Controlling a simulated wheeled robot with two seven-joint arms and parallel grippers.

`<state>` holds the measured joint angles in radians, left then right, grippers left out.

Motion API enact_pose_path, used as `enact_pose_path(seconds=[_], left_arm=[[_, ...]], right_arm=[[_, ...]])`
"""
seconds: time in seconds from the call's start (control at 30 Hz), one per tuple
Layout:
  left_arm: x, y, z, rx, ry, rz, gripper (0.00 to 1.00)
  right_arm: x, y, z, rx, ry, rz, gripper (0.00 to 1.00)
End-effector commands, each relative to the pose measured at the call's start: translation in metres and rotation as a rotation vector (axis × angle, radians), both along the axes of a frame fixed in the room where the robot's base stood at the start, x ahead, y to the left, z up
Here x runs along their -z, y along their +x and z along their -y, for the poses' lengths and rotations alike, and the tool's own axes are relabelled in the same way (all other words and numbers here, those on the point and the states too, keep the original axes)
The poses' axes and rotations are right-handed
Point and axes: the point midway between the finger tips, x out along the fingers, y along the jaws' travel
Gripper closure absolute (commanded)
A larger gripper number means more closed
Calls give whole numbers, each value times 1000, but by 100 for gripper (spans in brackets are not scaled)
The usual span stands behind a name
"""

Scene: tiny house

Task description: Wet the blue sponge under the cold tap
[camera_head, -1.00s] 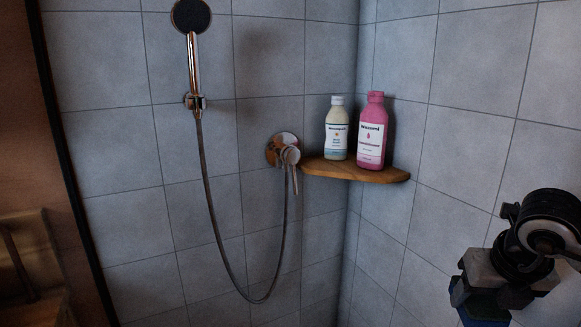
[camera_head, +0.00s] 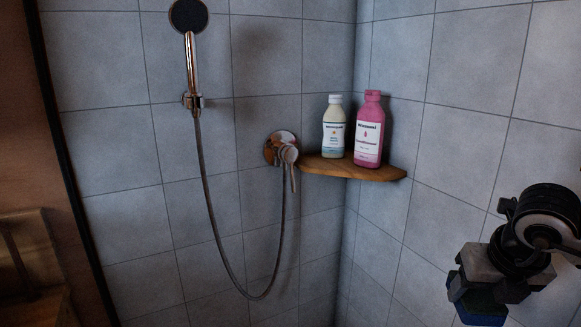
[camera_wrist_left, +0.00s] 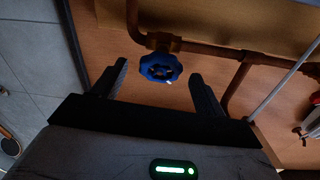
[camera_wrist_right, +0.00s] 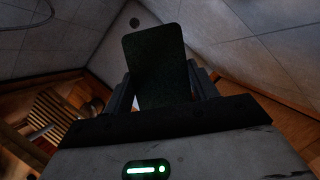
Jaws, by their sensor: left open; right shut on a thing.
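My right gripper (camera_head: 484,292) is at the lower right of the head view, in front of the right tiled wall. It is shut on the blue sponge (camera_head: 483,313), whose lower part is cut by the picture edge. In the right wrist view the sponge (camera_wrist_right: 155,65) is a dark, upright block between the fingers. In the left wrist view a blue round valve handle (camera_wrist_left: 160,67) sits on a copper pipe. My left gripper (camera_wrist_left: 158,78) is open, with a finger apart on either side of the handle. The left gripper is not in the head view.
A shower head (camera_head: 189,15) with a hanging hose and a chrome mixer (camera_head: 283,150) are on the tiled wall. A wooden corner shelf (camera_head: 385,174) holds a white bottle (camera_head: 333,128) and a pink bottle (camera_head: 369,135). Another copper pipe (camera_wrist_left: 235,82) runs right of the handle.

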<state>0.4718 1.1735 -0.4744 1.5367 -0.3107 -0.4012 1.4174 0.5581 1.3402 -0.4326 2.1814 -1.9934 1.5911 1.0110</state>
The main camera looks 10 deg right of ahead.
Motion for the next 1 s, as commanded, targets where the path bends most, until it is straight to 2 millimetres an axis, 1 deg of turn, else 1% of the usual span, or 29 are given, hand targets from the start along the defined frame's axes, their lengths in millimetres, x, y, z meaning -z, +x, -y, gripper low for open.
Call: enact_pose_path(seconds=[0.03, 0.2, 0.33, 0.57, 0.6, 0.67, 0.7, 0.73, 0.77, 1.0], left_arm=[[-3, 7, -2, -1, -1, 3, 28], [-1, 21, -5, 0, -2, 1, 28], [-1, 25, -6, 0, 1, 0, 28], [0, 25, -6, 1, 1, 0, 28], [0, 25, -6, 1, 1, 0, 31], [0, 25, -6, 1, 1, 0, 47], [0, 25, -6, 1, 1, 0, 58], [0, 25, -6, 1, 1, 0, 67], [0, 25, -6, 1, 1, 0, 73], [0, 25, -6, 6, 9, -4, 73]], right_arm=[[-4, 0, 0, 0, 0, 0, 60], [-7, 0, 0, 0, 0, 0, 60], [-8, 0, 0, 0, 0, 0, 60], [-8, 0, 0, 0, 0, 0, 60], [-8, 0, 0, 0, 0, 0, 60], [-8, 0, 0, 0, 0, 0, 60], [-8, 0, 0, 0, 0, 0, 60], [-8, 0, 0, 0, 0, 0, 60], [-8, 0, 0, 0, 0, 0, 60], [-9, 0, 0, 0, 0, 0, 60]])
